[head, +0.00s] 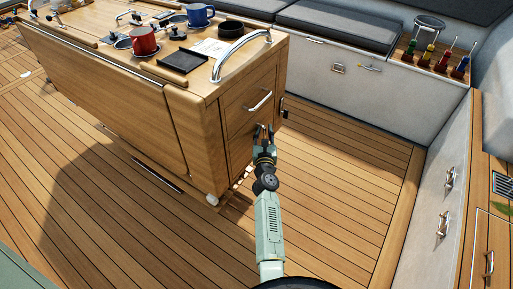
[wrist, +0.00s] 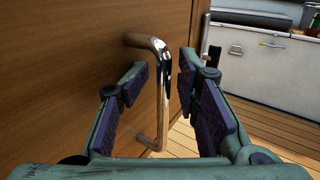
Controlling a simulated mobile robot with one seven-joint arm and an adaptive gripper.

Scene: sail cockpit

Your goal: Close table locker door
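The wooden cockpit table (head: 187,100) has a locker at its near end. Its lower front, the locker door (head: 238,146), is a brown wood panel partly hidden by my gripper. In the wrist view the wood panel (wrist: 60,75) fills the left side, with a chrome bar handle (wrist: 160,85) standing out from it. My gripper (head: 264,130) is at the door front, below the upper handle. In the wrist view my gripper (wrist: 164,100) is open, with the handle between its fingers and visible gaps on both sides. How far the door stands ajar is unclear.
A chrome handle (head: 260,100) is on the upper front panel. A chrome rail (head: 240,54), red mug (head: 143,41), blue mug (head: 199,15) and black tray (head: 183,61) are on the tabletop. A cushioned bench (head: 340,24) stands behind. The teak floor (head: 345,190) to the right is clear.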

